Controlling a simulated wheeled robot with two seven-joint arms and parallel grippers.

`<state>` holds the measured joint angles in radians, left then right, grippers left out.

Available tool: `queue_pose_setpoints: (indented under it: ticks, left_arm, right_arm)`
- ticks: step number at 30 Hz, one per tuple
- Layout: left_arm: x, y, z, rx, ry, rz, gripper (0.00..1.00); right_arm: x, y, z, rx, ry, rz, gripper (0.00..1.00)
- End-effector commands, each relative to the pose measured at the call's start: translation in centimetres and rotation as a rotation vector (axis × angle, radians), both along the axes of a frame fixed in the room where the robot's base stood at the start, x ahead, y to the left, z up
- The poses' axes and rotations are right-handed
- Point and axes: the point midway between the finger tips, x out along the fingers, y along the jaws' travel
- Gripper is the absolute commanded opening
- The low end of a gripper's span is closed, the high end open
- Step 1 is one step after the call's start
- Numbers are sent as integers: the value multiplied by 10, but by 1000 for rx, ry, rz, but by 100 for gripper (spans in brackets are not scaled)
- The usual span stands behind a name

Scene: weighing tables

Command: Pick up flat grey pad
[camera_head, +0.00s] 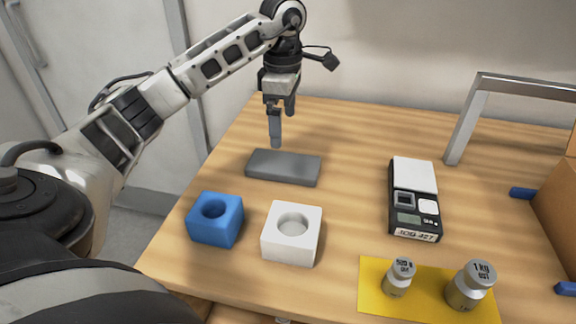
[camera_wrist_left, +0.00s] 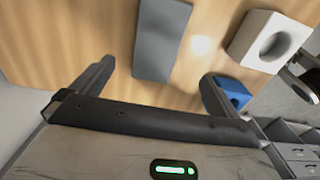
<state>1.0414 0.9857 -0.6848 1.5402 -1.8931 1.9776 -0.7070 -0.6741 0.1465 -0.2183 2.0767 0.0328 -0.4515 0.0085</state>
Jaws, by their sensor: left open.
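The flat grey pad (camera_head: 284,167) lies on the wooden table, behind the blue and white blocks in the head view. In the left wrist view the pad (camera_wrist_left: 161,38) lies beyond the fingers, at the upper middle. My left gripper (camera_head: 278,128) hangs above the pad's far side, fingers pointing down and apart from it. In the left wrist view its two fingers (camera_wrist_left: 158,88) are spread wide with nothing between them. My right gripper is not in view.
A blue block (camera_head: 215,218) and a white block (camera_head: 292,232), each with a round hollow, stand near the front edge. A scale (camera_head: 414,198) sits to the right. Two weights, 500 g (camera_head: 398,277) and 1 kg (camera_head: 470,286), stand on a yellow mat (camera_head: 373,303). A metal frame (camera_head: 465,122) rises at right.

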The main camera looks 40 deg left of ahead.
Motion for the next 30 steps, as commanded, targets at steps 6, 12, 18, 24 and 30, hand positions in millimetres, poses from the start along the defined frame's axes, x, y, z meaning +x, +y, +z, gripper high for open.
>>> queue_pose_setpoints:
  ticks: [6,12,18,24,30]
  left_arm:
    - [0,0,-42,-1,3,0,100]
    - [0,1,-57,-1,-2,-1,100]
    - [-2,8,-80,-1,3,1,100]
    - [-1,10,-105,-2,0,0,100]
    - [-1,10,-110,-2,-2,0,100]
  right_arm:
    - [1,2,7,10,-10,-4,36]
    - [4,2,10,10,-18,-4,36]
    - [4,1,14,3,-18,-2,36]
    - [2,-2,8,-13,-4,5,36]
    - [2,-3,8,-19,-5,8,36]
